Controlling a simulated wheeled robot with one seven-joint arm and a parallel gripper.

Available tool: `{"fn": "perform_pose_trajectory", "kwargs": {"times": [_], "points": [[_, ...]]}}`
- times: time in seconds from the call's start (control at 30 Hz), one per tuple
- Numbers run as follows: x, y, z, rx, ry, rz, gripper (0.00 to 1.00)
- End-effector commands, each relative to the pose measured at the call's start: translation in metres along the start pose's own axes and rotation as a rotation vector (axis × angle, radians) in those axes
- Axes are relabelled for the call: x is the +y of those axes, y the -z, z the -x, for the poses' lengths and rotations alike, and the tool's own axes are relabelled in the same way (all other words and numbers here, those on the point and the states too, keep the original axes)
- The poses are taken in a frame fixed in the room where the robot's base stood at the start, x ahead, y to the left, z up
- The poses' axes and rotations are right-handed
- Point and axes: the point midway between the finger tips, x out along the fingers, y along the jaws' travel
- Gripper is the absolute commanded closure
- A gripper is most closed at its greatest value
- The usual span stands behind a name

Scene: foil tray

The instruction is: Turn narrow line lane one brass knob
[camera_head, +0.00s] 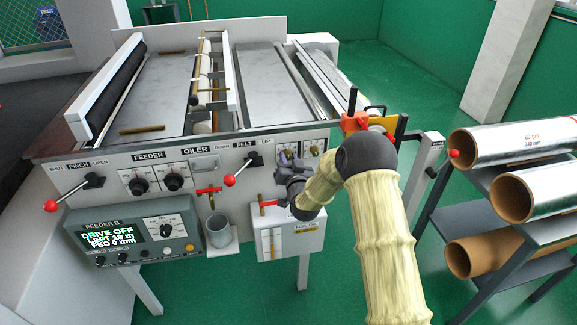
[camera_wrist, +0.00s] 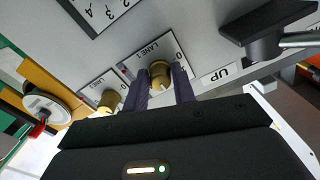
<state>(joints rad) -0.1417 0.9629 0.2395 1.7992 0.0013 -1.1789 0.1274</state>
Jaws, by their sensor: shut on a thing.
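In the wrist view the brass knob on the plate marked LANE 1 (camera_wrist: 160,75) sits between the two dark fingers of my gripper (camera_wrist: 163,80), which is shut on it. A pale mark shows on the knob's face, and a 0 is printed on the plate to its right. In the head view my gripper (camera_head: 290,163) is at the right end of the machine's front panel; the held knob is hidden there behind the gripper.
A red-tipped lever (camera_head: 242,170) with DOWN and UP labels is just left of my gripper. Below are a white box (camera_head: 287,245) with a red-handled valve and a grey cup (camera_head: 218,231). A rack of foil rolls (camera_head: 515,143) stands right. The feeder screen (camera_head: 113,238) reads DRIVE OFF.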

Motion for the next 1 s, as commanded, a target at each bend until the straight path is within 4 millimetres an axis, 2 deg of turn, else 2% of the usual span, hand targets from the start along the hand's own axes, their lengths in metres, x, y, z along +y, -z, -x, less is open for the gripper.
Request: {"fn": "perform_pose_trajectory", "kwargs": {"times": [0.03,0.3,0.5,1.0], "points": [[0.0021,-0.0048,0.0004,0.001,0.0,-0.04,0.97],[0.0016,-0.0044,0.0006,-0.001,-0.002,-0.242,0.97],[-0.0005,-0.003,0.0005,-0.002,-0.001,-0.335,0.97],[-0.0018,-0.0016,0.0005,-0.004,0.0,-0.375,0.97]]}}
